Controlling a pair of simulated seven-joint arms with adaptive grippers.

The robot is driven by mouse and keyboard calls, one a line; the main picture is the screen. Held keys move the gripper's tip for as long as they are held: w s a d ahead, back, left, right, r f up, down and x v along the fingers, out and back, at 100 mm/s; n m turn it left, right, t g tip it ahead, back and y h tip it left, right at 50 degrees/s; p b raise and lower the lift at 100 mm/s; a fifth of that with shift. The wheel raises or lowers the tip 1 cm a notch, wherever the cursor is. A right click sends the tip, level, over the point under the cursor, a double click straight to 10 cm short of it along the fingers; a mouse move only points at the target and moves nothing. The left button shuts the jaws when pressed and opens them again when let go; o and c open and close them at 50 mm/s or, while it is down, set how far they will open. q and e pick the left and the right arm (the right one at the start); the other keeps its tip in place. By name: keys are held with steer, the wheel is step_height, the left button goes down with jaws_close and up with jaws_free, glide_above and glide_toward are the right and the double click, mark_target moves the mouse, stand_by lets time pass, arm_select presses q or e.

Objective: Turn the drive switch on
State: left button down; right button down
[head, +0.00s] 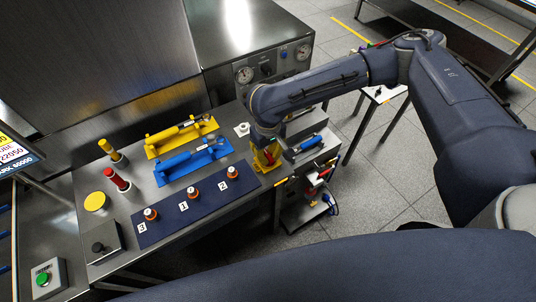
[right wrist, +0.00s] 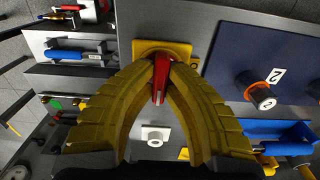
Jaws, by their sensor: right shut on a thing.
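A red switch lever (right wrist: 160,78) stands on a yellow plate (right wrist: 181,49) in the right wrist view. I take it for the drive switch, but no label is readable. My right gripper (right wrist: 160,62) has yellow fingers that close together around the lever, with the red part between their tips. In the head view, the right gripper (head: 266,158) is at the right end of the bench, just right of the dark blue mat, and mostly covers the lever and plate. The lever's exact position is hard to tell. My left gripper is in neither view.
The dark blue mat (head: 215,205) holds orange-ringed knobs numbered 3, 1 and 2. Behind it lie a blue tool (head: 190,160) and a yellow tool (head: 180,135). A black knob box (head: 104,246) and a green button (head: 43,279) are at left. Gauges (head: 245,74) stand behind the gripper.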

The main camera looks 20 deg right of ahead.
mark_target(268, 154)
steer(key=c, duration=1.4)
jaws_free()
step_height(268, 154, up, 12)
